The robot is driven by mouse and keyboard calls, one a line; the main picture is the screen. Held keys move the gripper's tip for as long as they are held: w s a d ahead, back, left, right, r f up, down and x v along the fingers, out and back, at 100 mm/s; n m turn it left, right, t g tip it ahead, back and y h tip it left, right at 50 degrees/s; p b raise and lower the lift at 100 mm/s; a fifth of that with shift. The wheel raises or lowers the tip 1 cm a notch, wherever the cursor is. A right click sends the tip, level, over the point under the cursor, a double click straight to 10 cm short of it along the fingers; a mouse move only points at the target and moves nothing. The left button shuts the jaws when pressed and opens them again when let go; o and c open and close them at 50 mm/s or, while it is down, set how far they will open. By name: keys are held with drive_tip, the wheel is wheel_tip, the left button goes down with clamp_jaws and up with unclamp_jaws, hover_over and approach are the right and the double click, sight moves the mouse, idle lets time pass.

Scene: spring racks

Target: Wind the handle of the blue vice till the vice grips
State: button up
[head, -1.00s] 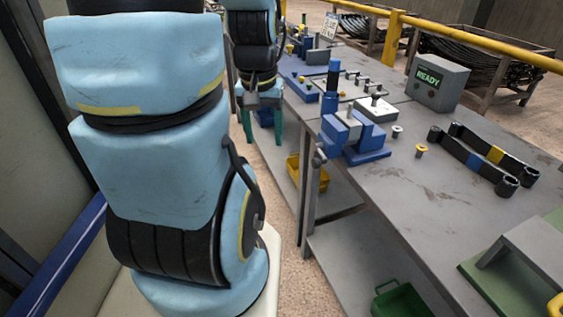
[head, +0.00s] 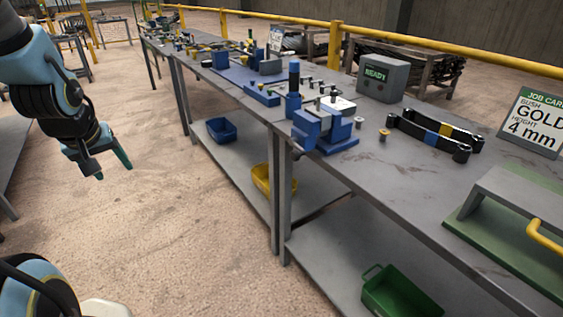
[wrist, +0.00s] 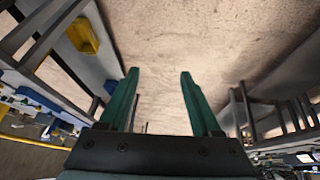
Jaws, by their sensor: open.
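The blue vice (head: 340,143) stands on the near edge of the long grey bench. A pale grey block shows at its jaws; I cannot tell from here whether the jaws touch it. The vice's handle is too small to make out clearly at its near side. My gripper (head: 112,168) hangs over the floor at the left, well apart from the bench and the vice. Its green fingers point down, and in the wrist view (wrist: 158,75) they are spread with nothing between them but floor behind. The vice does not show clearly in the wrist view.
Behind the vice stands a grey box (head: 382,78) reading READY. Yellow (head: 268,182), blue (head: 221,130) and green (head: 398,292) bins sit on the lower shelf.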

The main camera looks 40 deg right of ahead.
drive_tip(key=w+d+f+t+h+b, duration=0.25)
drive_tip(key=d+f+b, duration=0.2)
drive_tip(key=d, duration=0.45)
drive_tip(key=g+h+b, duration=0.9)
drive_tip(key=h+b, duration=0.1)
drive_tip(key=h, duration=0.4)
approach(304, 152)
drive_tip(key=shift+t, duration=0.25)
drive_tip(key=d, duration=1)
drive_tip(key=shift+d+f, duration=0.2)
clamp_jaws()
